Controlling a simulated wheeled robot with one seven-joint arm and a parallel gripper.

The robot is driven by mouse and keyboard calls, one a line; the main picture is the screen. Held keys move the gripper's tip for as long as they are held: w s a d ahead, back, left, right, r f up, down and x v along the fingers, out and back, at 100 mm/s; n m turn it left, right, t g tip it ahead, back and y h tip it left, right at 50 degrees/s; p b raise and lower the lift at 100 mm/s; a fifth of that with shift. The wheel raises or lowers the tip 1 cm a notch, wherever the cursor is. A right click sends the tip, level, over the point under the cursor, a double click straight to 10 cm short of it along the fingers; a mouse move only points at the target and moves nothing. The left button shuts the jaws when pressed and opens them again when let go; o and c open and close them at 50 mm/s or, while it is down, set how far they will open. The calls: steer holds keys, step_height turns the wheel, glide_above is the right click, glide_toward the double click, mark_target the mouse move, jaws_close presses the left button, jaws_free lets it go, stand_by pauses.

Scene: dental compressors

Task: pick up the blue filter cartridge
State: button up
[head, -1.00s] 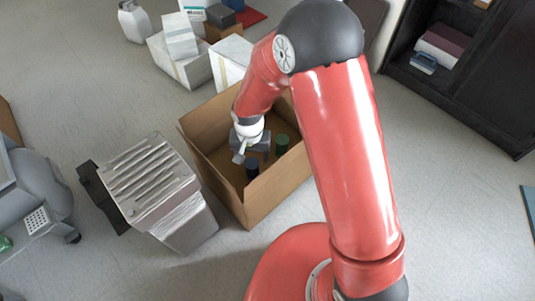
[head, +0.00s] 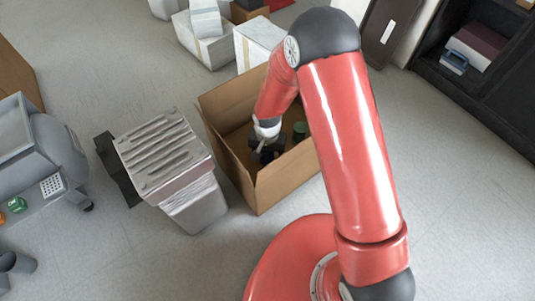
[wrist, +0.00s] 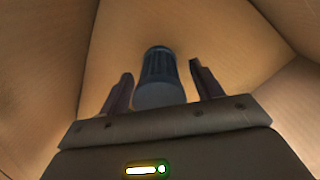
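The blue filter cartridge (wrist: 159,68) stands inside the open cardboard box (head: 290,178). In the wrist view it is a dark blue ribbed cylinder with a paler, smooth near end. My gripper (wrist: 160,75) is open, with one finger on each side of the cartridge and a visible gap to both. In the head view my gripper (head: 266,146) is down inside the box, and the cartridge is a small dark shape (head: 267,157) partly hidden by it. A green cartridge (head: 299,131) stands to the right in the same box.
The box walls rise close around my gripper. A grey ridged-top unit (head: 165,155) stands left of the box. White boxes (head: 205,45) sit behind it, and a dark shelf (head: 485,75) stands at the right.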

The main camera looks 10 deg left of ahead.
steer(key=c, duration=1)
